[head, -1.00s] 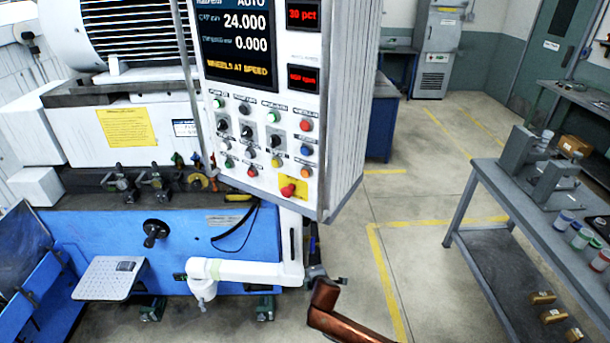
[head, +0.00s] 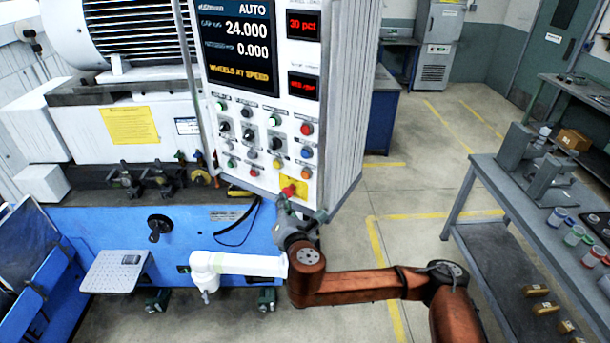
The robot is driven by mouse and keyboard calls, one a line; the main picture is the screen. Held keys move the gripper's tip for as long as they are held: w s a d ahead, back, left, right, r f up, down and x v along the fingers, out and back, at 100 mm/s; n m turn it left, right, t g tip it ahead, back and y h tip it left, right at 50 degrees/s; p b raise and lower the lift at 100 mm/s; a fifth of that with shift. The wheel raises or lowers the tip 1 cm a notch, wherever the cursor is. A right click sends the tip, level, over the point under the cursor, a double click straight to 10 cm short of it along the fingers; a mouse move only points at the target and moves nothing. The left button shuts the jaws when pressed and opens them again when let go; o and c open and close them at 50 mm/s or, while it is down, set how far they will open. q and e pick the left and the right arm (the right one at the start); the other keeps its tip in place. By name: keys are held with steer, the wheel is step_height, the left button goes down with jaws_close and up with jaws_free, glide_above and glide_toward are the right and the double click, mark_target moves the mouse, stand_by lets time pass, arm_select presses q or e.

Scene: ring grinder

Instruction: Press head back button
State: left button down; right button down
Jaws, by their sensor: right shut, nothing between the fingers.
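The control panel (head: 265,150) hangs in the upper middle, with several coloured buttons and knobs on its face. Their labels are too small to read, so I cannot tell which is the head back button. A blue button (head: 306,151), an orange button (head: 305,173) and a yellow button (head: 277,162) show on the lower right of the face. My right gripper (head: 285,204) is shut and empty at the panel's lower edge, just below the red mushroom button (head: 289,190) on its yellow plate. I cannot tell whether it touches the panel. My left gripper is not in view.
The blue grinder (head: 200,230) fills the left, with a handwheel (head: 159,226) in front. A grey bench (head: 500,180) with gauges and jars stands right. The floor between is clear.

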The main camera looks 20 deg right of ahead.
mark_target(305, 175)
steer(key=w+d+b, duration=0.2)
steer(key=w+d, duration=0.3)
steer(key=d, duration=0.1)
steer(key=shift+w+d, duration=0.35)
steer(key=shift+w, duration=0.05)
stand_by(0.4)
steer(key=shift+w+d, duration=0.1)
stand_by(1.2)
steer(key=shift+w+d, duration=0.2)
steer(key=shift+d, duration=0.05)
